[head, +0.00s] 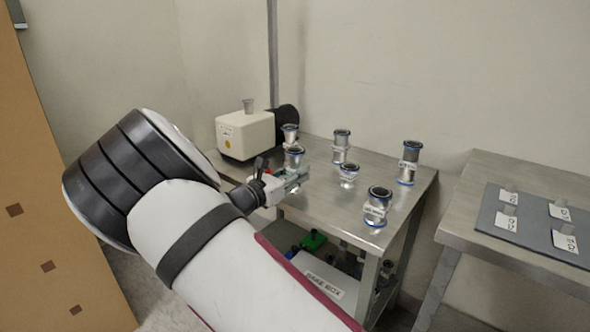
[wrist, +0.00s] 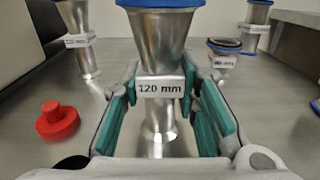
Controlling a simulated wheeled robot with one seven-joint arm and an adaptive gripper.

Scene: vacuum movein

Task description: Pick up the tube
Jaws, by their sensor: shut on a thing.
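A shiny metal tube with a blue-rimmed flange and a white "120 mm" label (wrist: 160,40) stands upright between the fingers of my gripper (wrist: 165,98) in the wrist view. The teal finger pads are on either side of it at label height, and the gripper is shut on it. In the head view the tube (head: 294,155) is at the left part of the metal table, with my gripper (head: 297,179) at it. Its lower end is partly hidden there. I cannot tell whether its base touches the table.
Several other metal tubes stand on the metal table (head: 320,205), including one nearby (head: 349,172) and one at the front (head: 378,208). A red knob-like part (wrist: 57,120) lies left of my gripper. A white pump unit (head: 245,134) is behind. A second table (head: 490,165) stands right.

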